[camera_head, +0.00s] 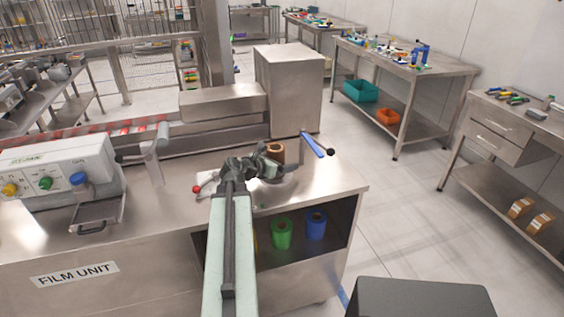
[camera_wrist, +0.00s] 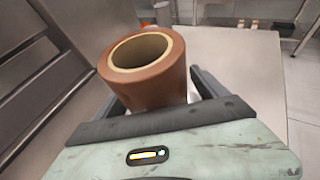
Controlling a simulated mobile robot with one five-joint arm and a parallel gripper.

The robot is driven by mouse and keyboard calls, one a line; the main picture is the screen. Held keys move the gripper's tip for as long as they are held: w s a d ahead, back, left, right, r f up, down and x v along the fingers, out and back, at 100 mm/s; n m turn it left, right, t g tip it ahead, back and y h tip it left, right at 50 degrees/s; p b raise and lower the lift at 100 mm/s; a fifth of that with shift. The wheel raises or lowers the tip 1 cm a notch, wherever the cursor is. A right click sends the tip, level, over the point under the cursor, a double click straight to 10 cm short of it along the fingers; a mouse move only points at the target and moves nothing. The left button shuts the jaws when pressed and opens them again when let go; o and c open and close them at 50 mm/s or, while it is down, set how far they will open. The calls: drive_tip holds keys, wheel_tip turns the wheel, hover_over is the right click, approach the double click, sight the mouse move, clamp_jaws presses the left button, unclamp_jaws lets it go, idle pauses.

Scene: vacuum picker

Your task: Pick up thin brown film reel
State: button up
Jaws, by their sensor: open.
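The brown film reel (camera_head: 276,152) stands upright on the steel machine top in the head view, just beyond my gripper (camera_head: 268,168). In the wrist view the brown reel (camera_wrist: 148,72) is large and close, with a hollow pale core facing up. My gripper (camera_wrist: 165,105) is open there, with a dark finger on each side of the reel's lower part. The near part of the reel is hidden behind the gripper body, so I cannot tell whether the fingers touch it.
A blue-handled lever (camera_head: 315,145) stands right of the reel, and a steel housing (camera_head: 290,90) rises behind it. Green (camera_head: 282,233) and blue (camera_head: 316,226) rolls sit on the shelf below. A control box (camera_head: 55,178) is at left.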

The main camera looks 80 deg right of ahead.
drive_tip(key=shift+w, duration=0.4)
drive_tip(key=shift+s, duration=0.1)
drive_tip(key=c, duration=1.6)
wheel_tip(320, 180, up, 10)
drive_tip(key=p, duration=1)
drive_tip(key=shift+r, duration=0.15)
drive_tip(key=shift+c, duration=0.2)
